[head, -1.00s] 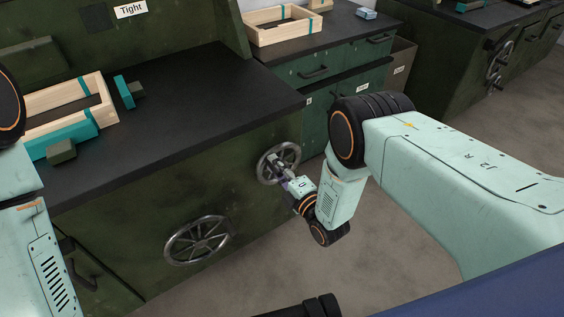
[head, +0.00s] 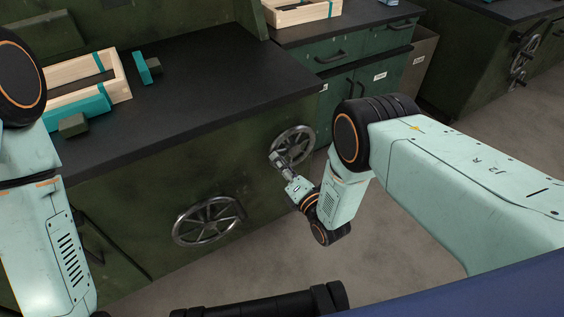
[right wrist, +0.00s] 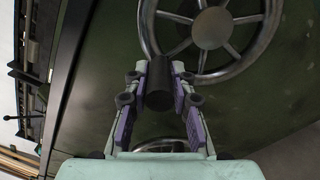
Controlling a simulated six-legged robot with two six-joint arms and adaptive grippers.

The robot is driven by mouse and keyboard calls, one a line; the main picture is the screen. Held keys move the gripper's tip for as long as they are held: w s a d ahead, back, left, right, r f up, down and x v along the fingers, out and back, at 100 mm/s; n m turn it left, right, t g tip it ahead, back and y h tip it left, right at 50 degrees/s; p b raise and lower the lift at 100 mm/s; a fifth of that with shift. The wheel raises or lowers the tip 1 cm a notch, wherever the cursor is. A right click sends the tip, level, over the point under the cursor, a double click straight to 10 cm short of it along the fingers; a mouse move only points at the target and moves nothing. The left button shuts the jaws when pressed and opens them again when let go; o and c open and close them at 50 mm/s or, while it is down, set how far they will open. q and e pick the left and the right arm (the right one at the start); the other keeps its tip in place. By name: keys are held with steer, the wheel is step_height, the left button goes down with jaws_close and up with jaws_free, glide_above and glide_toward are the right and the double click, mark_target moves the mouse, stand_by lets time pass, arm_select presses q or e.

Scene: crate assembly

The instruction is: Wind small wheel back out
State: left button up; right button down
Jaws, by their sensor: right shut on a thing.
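The small wheel (head: 299,131) is a grey spoked handwheel on the right part of the green bench front. It also shows large at the top of the right wrist view (right wrist: 253,62). My right gripper (head: 279,160) is at the wheel's lower left side in the head view. In the right wrist view its two fingers are shut on the dark round handle (right wrist: 158,88), which stands out from the wheel's rim. The fingers cover part of the handle's sides. My left arm is at the left edge of the head view, its gripper out of sight.
A larger spoked wheel (head: 208,221) sits lower left on the same bench front. The black benchtop (head: 200,85) carries a wooden crate (head: 120,75) and teal pieces. Another wheel (head: 524,55) is on a far cabinet. Grey floor lies open at right.

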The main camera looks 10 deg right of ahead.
steer(key=shift+s+f, duration=0.15)
steer(key=shift+f, duration=0.1)
steer(key=c, duration=1.5)
jaws_free()
steer(key=o, duration=0.4)
steer(key=shift+r, duration=0.1)
steer(key=v, duration=1.1)
steer(key=shift+s+d+r, duration=0.1)
steer(key=shift+s+d, duration=0.05)
steer(key=shift+s, duration=0.25)
